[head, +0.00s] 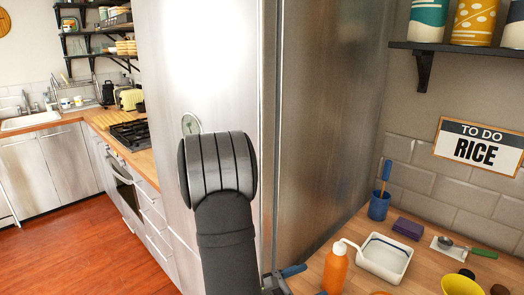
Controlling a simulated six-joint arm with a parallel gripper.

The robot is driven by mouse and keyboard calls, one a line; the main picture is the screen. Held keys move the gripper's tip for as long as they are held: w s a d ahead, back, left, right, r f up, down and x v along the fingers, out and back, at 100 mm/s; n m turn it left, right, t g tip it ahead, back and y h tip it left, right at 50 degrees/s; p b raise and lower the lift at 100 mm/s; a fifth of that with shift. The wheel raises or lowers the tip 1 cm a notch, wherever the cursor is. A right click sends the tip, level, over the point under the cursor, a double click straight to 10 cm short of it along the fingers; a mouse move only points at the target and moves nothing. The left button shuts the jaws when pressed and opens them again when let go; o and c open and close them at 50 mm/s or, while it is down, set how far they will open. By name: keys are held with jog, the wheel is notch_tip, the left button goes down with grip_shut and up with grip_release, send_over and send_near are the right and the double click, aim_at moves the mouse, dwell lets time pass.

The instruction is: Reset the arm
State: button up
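My arm rises from the bottom middle of the head view, with a rounded dark grey ribbed joint in front of the steel fridge front (318,130). What looks like part of my gripper (284,276), dark with blue-grey finger parts, shows low in the picture just right of the arm, by the left end of the wooden counter. The arm and the bottom picture edge hide the rest of it. I cannot tell whether it is open or shut, and I see nothing held in it.
The right counter (345,235) holds an orange bottle (336,270), a white dish (385,258), a blue cup with a brush (379,205), a purple sponge (408,228) and a yellow item (460,284). A shelf (460,49) hangs above. Floor (80,245) at left is clear.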

aim_at(334, 265)
jog(key=x, duration=0.8)
jog(key=shift+d, duration=0.25)
jog(key=shift+w+d, duration=0.1)
notch_tip(334, 265, up, 4)
jog(key=shift+f, duration=0.1)
jog(key=shift+s+d+r, duration=0.35)
jog(key=shift+s+r, duration=0.2)
jog(key=shift+s, duration=0.1)
jog(key=o, duration=0.5)
